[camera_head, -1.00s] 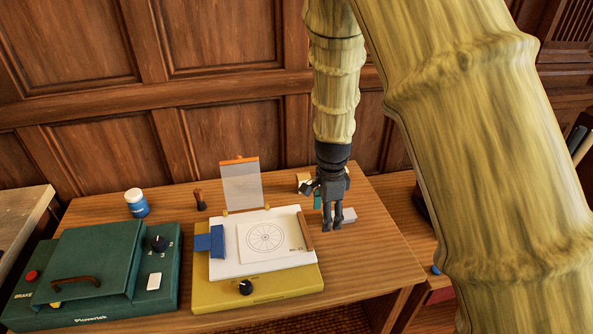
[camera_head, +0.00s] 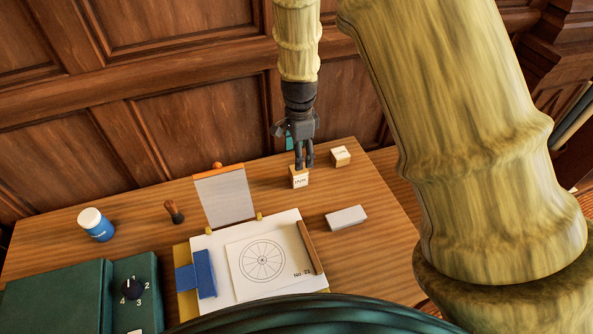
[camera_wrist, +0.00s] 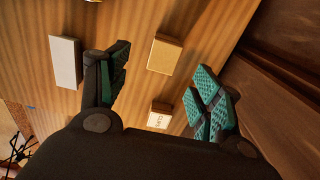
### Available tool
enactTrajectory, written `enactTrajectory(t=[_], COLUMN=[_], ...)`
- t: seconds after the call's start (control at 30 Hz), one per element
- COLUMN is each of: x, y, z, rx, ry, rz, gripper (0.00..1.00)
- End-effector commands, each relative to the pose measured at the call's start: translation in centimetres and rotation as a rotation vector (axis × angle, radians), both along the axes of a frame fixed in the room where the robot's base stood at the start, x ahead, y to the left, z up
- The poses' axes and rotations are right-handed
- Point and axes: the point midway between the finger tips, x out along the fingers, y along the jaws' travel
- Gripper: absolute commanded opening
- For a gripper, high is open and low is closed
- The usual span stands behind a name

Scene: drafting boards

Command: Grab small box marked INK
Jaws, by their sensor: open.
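A small tan-and-white box (camera_head: 299,181) stands on the desk just below my gripper (camera_head: 304,165). Its front label is too small to read for certain. A second small box (camera_head: 340,156) stands behind it to the right. In the wrist view, one plain tan-topped box (camera_wrist: 165,55) lies in the gap between my finger pads (camera_wrist: 158,85), beyond them. Another box (camera_wrist: 159,116), lower in that view, has a label that looks like CLIPS. My gripper is open and empty, fingers pointing down. Whether the fingertips touch the nearer box cannot be told.
A white block (camera_head: 346,218) lies in front to the right; it also shows in the wrist view (camera_wrist: 65,62). A stamp (camera_head: 174,212) and blue jar (camera_head: 96,225) are farther left. The wall is behind.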

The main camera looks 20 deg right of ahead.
Motion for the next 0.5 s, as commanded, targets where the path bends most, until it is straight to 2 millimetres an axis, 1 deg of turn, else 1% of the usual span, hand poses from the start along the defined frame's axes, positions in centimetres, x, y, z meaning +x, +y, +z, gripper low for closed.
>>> enactTrajectory(t=[0.03,0.2,0.5], x=[-0.1,-0.1,0.0], y=[-0.1,-0.2,-0.3], z=[-0.6,-2.4,-3.6], rx=[0.001,0.001,0.000], ry=[0.003,0.003,0.001], rz=[-0.002,-0.003,-0.004], gripper=[0.65,0.65,0.65])
